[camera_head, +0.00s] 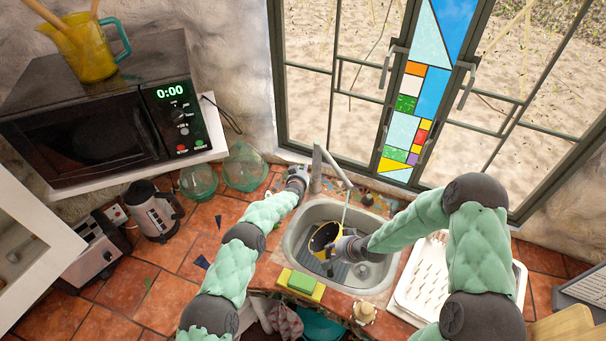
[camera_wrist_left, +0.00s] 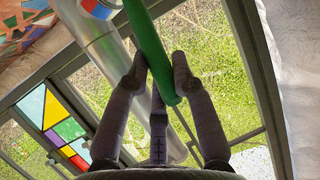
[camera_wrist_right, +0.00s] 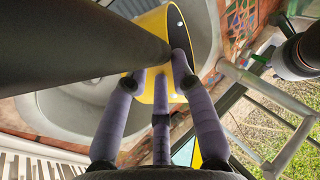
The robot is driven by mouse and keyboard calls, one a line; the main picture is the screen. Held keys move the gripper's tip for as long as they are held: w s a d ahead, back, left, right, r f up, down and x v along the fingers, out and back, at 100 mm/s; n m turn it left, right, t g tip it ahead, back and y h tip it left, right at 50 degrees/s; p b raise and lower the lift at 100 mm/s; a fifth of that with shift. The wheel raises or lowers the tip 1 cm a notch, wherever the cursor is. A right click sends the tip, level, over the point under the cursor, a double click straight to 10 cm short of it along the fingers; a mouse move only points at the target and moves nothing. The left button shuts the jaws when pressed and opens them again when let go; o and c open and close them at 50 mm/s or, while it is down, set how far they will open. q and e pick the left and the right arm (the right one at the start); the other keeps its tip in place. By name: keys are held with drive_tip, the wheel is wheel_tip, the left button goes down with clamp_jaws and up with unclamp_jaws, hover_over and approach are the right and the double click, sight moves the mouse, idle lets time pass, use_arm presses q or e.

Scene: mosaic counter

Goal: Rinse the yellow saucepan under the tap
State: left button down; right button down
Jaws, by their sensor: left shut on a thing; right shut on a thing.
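The yellow saucepan (camera_head: 316,230) is in the sink (camera_head: 290,244), with its dark inside partly visible. My right gripper (camera_head: 345,246) is shut on its black handle (camera_wrist_right: 85,45); the yellow side (camera_wrist_right: 158,88) shows beyond the fingers in the right wrist view. The silver tap (camera_head: 316,172) stands behind the sink, its spout reaching over the basin. A thin pale line, seemingly water, drops from the spout towards the saucepan. My left gripper (camera_head: 299,174) is beside the tap, shut on a green bar (camera_wrist_left: 150,45), apparently the tap's lever. The silver tap body (camera_wrist_left: 112,60) shows in the left wrist view.
A yellow and green sponge (camera_head: 302,283) lies at the sink's front edge. A white drying rack (camera_head: 432,285) stands right of the sink. Glass bowls (camera_head: 244,167), a kettle (camera_head: 154,212) and a microwave (camera_head: 85,130) are at the left. Windows rise behind the tap.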

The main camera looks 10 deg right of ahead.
use_arm(q)
drive_tip(key=shift+w+a+g, duration=0.1)
drive_tip(key=shift+w+g, duration=0.35)
drive_tip(key=shift+g, duration=0.05)
idle(0.4)
drive_tip(key=c, duration=1)
unclamp_jaws()
drive_tip(key=shift+w, duration=0.1)
drive_tip(key=shift+r, duration=0.25)
drive_tip(key=shift+s+a+r, duration=0.15)
drive_tip(key=shift+s+r, duration=0.05)
drive_tip(key=shift+s, duration=0.25)
drive_tip(key=shift+v, duration=5.35)
